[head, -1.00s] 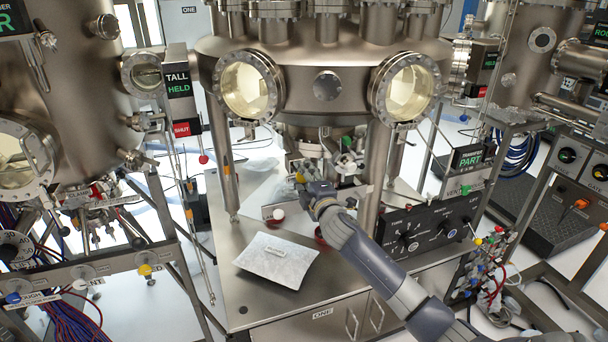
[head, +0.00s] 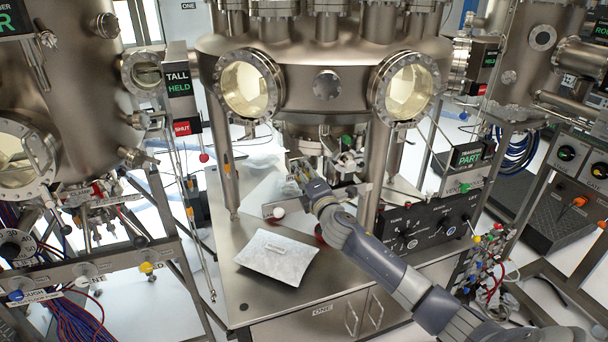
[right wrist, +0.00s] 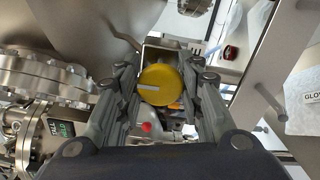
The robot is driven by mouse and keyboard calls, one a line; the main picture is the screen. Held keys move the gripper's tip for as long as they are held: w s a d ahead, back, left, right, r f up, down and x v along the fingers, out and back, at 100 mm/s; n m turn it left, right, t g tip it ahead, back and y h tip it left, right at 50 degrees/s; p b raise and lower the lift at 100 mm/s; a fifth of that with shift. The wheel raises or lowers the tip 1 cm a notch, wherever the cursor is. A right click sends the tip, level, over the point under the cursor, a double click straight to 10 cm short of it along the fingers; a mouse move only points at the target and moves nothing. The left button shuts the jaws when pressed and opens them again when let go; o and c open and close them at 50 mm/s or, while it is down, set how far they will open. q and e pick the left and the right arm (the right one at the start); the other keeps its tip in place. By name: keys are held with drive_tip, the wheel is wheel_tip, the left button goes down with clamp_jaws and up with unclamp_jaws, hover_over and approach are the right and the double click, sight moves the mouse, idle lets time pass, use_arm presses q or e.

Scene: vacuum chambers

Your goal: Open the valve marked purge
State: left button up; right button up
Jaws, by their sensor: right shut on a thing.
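My right gripper (head: 301,170) reaches under the central chamber, over the steel bench top. In the right wrist view, a round yellow knob (right wrist: 158,86) with a pale pointer bar sits between its two fingers, and the gripper is shut on it. In the head view the fingers hide this knob. No purge marking is readable on or beside it. My left gripper is in neither view.
A white ball-ended part (head: 278,212) stands near my right wrist. A black control panel (head: 425,228) is right of my forearm. The chamber's legs (head: 370,190) and underside leave little room around the gripper.

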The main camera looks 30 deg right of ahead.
drive_tip(key=o, duration=1.1)
drive_tip(key=v, duration=1.2)
